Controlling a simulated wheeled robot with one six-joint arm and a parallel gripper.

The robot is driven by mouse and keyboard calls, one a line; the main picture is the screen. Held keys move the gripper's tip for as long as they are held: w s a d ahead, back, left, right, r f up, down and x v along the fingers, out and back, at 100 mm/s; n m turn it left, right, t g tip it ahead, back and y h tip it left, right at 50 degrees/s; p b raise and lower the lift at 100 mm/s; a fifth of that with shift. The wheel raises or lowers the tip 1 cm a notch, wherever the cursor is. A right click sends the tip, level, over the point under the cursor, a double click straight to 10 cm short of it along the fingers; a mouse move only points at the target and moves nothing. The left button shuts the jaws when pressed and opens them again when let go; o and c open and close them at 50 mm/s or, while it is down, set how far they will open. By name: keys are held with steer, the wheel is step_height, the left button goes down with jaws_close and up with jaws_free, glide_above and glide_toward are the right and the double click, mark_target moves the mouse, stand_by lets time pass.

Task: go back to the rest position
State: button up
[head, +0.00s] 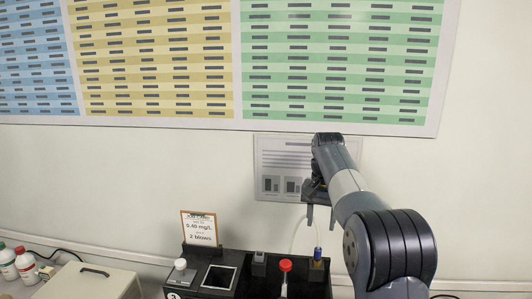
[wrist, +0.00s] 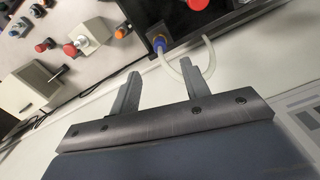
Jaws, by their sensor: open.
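My gripper (head: 320,212) hangs from my raised arm at the right of the head view, in front of the wall and above the black tester station. In the wrist view my gripper (wrist: 147,88) shows two grey fingers well apart with nothing between them. Beyond the fingertips is a blue-collared fitting (wrist: 160,45) with a clear tube (wrist: 203,68) looping from it. In the head view that blue and yellow fitting (head: 318,254) stands below the gripper, apart from it.
The black station (head: 215,277) holds a red-capped item (head: 285,266) and a white-knobbed part (head: 180,265). A sign (head: 199,228) reads 0.40 mg/L and 2 blows. A beige case (head: 90,283) and red- and green-capped bottles stand left. A colored chart (head: 340,60) covers the wall.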

mark_target(318, 249)
step_height(318, 249, down, 10)
steer(key=shift+f+p, duration=0.2)
steer(key=shift+p, duration=0.3)
step_height(318, 249, up, 3)
steer(key=shift+w+f+p, duration=0.1)
steer(key=shift+f+p, duration=0.1)
steer(key=shift+p, duration=0.65)
steer(key=shift+r, duration=0.2)
steer(key=shift+f+b, duration=0.15)
steer(key=shift+b, duration=0.7)
steer(key=shift+r+p, duration=0.95)
steer(key=shift+r, duration=0.75)
